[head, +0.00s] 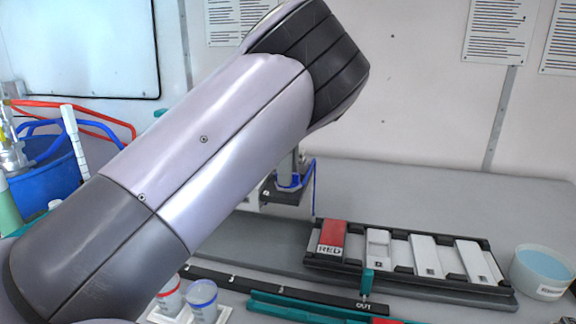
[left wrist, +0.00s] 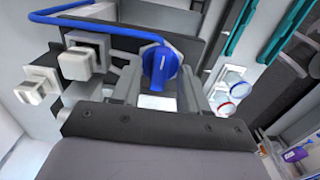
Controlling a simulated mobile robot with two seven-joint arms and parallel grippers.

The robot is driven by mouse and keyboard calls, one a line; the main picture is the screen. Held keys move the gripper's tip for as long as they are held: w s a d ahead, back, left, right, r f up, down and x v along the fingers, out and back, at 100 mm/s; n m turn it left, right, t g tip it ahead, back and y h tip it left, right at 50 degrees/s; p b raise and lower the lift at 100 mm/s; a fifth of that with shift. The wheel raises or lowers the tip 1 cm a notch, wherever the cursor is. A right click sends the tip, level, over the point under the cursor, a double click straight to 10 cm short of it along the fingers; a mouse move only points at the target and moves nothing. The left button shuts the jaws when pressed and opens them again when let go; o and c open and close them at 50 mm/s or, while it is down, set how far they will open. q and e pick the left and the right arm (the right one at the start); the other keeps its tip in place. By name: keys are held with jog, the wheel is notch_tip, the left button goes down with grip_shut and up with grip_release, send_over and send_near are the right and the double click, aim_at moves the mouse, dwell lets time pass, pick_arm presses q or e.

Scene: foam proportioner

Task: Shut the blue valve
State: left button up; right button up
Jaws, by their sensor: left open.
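The blue valve has a blue knob (left wrist: 162,68) with a ridged handle, near the middle of the left wrist view. My left gripper (left wrist: 160,76) is open, with one finger on each side of the knob. I cannot tell whether either finger touches it. A blue pipe (left wrist: 95,28) runs from the left toward the knob. In the head view my left arm covers most of this spot. Only a small dark and blue part of the fixture (head: 288,182) shows below the arm. My right gripper is in neither view.
A black rack (head: 350,262) with one red and several white blocks lies on the grey bench at right. A white tub (head: 541,272) stands beside it. Two small cups, red-rimmed (head: 169,298) and blue-rimmed (head: 203,302), stand in front. A blue bucket (head: 50,172) is at left.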

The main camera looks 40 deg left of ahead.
pick_arm(q)
grip_shut()
jog(key=n, duration=0.4)
jog(key=shift+n, duration=0.3)
jog(key=n, duration=0.4)
jog(key=shift+n, duration=0.3)
jog(key=n, duration=0.4)
jog(key=shift+r, duration=0.1)
jog(key=shift+n, duration=2.4)
